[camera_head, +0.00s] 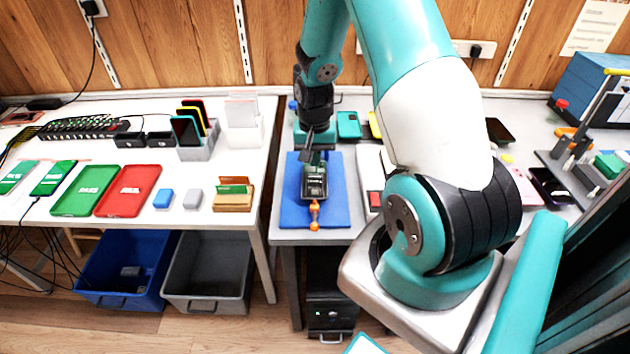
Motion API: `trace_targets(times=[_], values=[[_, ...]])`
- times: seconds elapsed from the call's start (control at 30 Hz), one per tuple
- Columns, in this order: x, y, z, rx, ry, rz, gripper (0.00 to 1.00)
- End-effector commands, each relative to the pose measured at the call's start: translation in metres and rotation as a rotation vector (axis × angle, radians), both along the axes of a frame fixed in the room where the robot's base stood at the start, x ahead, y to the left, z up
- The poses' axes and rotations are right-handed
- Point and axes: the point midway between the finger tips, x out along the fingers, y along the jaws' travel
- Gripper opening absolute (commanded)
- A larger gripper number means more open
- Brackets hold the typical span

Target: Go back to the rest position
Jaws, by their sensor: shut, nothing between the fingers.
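My gripper (312,150) hangs at the end of my teal arm, over the far part of a blue mat (337,205) on the right-hand table. It points down and is shut, with nothing seen held in it. A small dark device in a holder (314,183) sits on the mat just below and in front of the gripper. An orange-handled tool (314,215) lies in front of the holder. My arm hides part of the table to the right of the mat.
The left table holds a green tray (75,205), a red tray (110,205), small blocks and phone stands. A blue bin (120,290) and a grey bin (200,300) stand below it. A gap separates the tables. Tools and a blue box (590,90) stand at right.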

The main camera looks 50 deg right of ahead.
Motion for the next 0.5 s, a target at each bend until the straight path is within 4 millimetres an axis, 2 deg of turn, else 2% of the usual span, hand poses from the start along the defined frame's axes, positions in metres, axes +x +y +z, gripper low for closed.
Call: trace_targets(times=[0.5], values=[[0.0019,0.0041,0.0032,0.003,-0.004,0.014,0.0]])
